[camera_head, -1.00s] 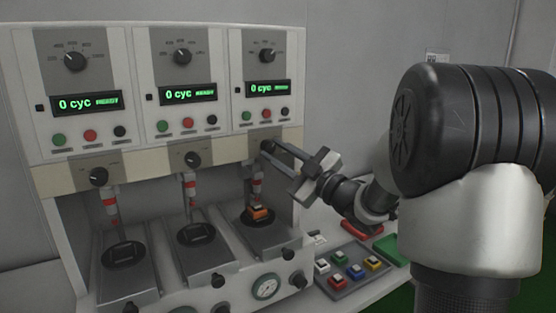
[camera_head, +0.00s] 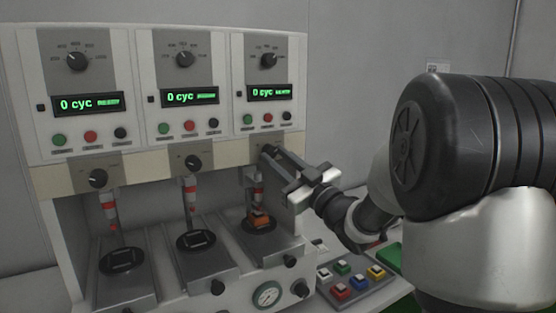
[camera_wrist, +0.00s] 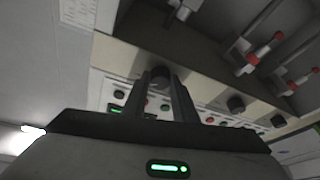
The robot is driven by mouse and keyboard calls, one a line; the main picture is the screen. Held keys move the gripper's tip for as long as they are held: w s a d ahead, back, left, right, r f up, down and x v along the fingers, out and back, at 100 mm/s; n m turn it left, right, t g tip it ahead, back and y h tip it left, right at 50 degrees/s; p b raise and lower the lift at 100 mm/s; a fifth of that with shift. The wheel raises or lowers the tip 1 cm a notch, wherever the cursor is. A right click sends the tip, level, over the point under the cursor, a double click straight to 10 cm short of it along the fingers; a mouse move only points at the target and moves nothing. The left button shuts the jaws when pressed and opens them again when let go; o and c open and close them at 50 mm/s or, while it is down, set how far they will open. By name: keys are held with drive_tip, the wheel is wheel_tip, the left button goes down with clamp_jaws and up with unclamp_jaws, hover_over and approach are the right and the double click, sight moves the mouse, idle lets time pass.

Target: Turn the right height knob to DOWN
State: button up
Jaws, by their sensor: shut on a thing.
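The right height knob (camera_head: 266,150) is on the beige strip under the right-hand panel. My gripper (camera_head: 272,153) is at this knob from the right, its fingers shut on it. In the wrist view the dark knob (camera_wrist: 160,74) sits between the two finger ends (camera_wrist: 163,78). The fingers hide most of the knob, so its pointer and the DOWN mark cannot be read. Below it, the right station holds an orange-and-dark piece (camera_head: 260,218) under its plunger.
The middle height knob (camera_head: 193,162) and left height knob (camera_head: 98,179) are to the left on the same strip. A round gauge (camera_head: 267,294) is on the lower front. A box of several coloured buttons (camera_head: 350,280) stands at the right, below my arm.

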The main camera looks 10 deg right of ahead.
drive_tip(key=shift+f, duration=0.1)
drive_tip(key=o, duration=1)
drive_tip(key=shift+o, duration=0.2)
drive_tip(key=v, duration=1.7)
drive_tip(key=shift+s+b, duration=0.25)
drive_tip(key=shift+b, duration=0.05)
